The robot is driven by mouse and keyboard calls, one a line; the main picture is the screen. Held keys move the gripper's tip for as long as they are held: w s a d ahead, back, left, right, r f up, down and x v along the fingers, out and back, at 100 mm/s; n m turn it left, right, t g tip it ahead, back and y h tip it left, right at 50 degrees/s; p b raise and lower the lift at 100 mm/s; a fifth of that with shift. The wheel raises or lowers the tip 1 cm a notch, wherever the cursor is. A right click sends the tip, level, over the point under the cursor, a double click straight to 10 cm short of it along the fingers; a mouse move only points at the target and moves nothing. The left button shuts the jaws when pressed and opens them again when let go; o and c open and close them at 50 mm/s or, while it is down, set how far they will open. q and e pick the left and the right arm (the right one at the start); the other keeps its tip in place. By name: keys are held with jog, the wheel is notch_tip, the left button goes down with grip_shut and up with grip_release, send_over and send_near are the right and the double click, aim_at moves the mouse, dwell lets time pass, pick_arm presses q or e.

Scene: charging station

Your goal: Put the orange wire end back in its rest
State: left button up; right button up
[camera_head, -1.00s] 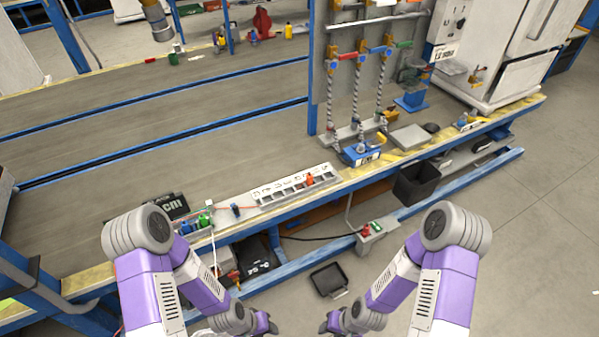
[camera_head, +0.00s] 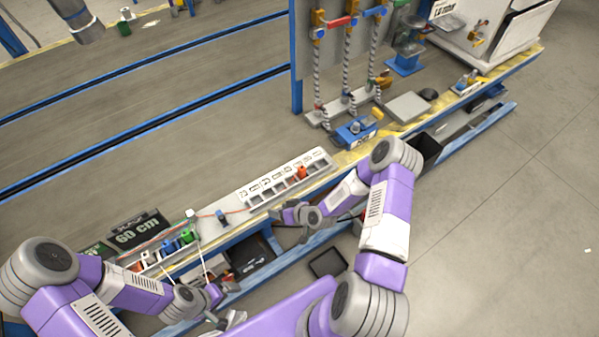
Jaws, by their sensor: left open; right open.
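An orange wire end (camera_head: 302,172) stands in the white slotted strip (camera_head: 262,202) near the workbench's front edge, towards the strip's right end. A thin orange wire runs left from the strip to a small rack of coloured plugs (camera_head: 168,250), with orange-red, blue and green pieces. I cannot tell which place there is the orange end's rest. My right gripper (camera_head: 279,217) is open and empty, just in front of the strip and below the orange end in the picture. My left gripper (camera_head: 226,305) is open and empty, in front of the bench, below the plug rack.
A black "60 cm" sign (camera_head: 137,231) stands behind the plug rack. A small blue piece (camera_head: 221,216) sits left of the strip. A blue-based stand (camera_head: 357,130) is to the right. Dark bins (camera_head: 327,263) lie below. The conveyor surface behind is clear.

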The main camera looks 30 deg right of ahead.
jog(key=w+d+t+h, duration=0.2)
jog(key=w+d+t, duration=0.2)
jog(key=d, duration=0.6)
jog(key=n+t+h, duration=0.1)
jog(key=t, duration=0.1)
send_near(303, 169)
jog(key=x, duration=0.3)
jog(key=b+x, duration=0.2)
jog(key=x, duration=0.6)
jog(key=shift+b, duration=0.35)
jog(key=c, duration=1)
